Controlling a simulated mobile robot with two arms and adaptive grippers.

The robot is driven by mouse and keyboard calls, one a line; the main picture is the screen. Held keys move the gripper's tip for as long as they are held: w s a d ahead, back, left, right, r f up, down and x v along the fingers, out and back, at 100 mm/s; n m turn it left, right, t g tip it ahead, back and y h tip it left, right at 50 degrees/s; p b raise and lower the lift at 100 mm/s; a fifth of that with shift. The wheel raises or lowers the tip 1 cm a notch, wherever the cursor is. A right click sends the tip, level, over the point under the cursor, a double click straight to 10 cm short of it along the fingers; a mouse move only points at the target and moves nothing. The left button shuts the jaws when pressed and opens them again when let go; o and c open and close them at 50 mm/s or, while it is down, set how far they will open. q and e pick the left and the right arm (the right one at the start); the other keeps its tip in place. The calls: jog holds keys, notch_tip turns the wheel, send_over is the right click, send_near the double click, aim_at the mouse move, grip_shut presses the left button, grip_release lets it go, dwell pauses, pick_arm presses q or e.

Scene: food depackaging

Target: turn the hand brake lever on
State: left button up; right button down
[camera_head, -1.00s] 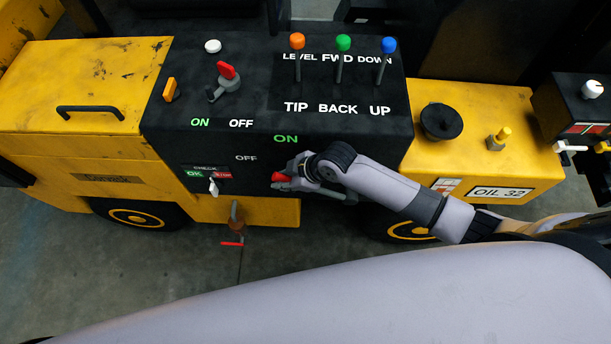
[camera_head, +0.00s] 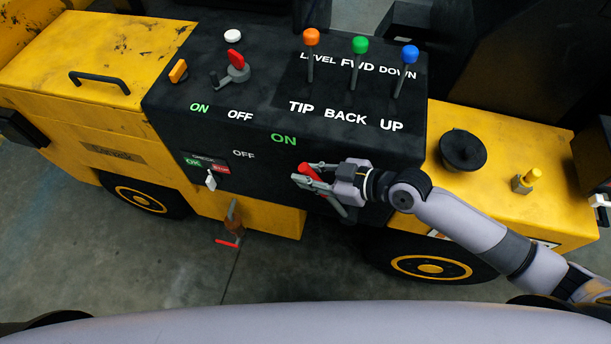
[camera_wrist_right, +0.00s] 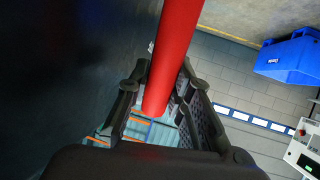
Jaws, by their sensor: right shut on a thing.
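A lever with a red handle (camera_head: 308,171) is on the front face of the black control box (camera_head: 350,150), below the green ON label (camera_head: 283,138) and to the right of the OFF label (camera_head: 243,154). My right gripper (camera_head: 307,178) is shut on this red handle, its arm coming in from the right. In the right wrist view the red handle (camera_wrist_right: 172,75) runs between my fingers (camera_wrist_right: 158,100). The grey lower part of the lever shows partly below the gripper. My left gripper is not in view.
On the box top are another red lever (camera_head: 236,62) and orange (camera_head: 311,37), green (camera_head: 360,45) and blue (camera_head: 410,54) knobbed levers. A white switch (camera_head: 211,181) and a hanging red-handled valve (camera_head: 229,242) are to the left. A black cap (camera_head: 463,150) is at right.

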jog(key=shift+r, duration=0.1)
jog(key=c, duration=1.5)
grip_release()
jog(key=shift+d, duration=0.2)
jog(key=shift+o, duration=0.4)
jog(key=shift+a, duration=0.1)
jog(key=v, duration=1.2)
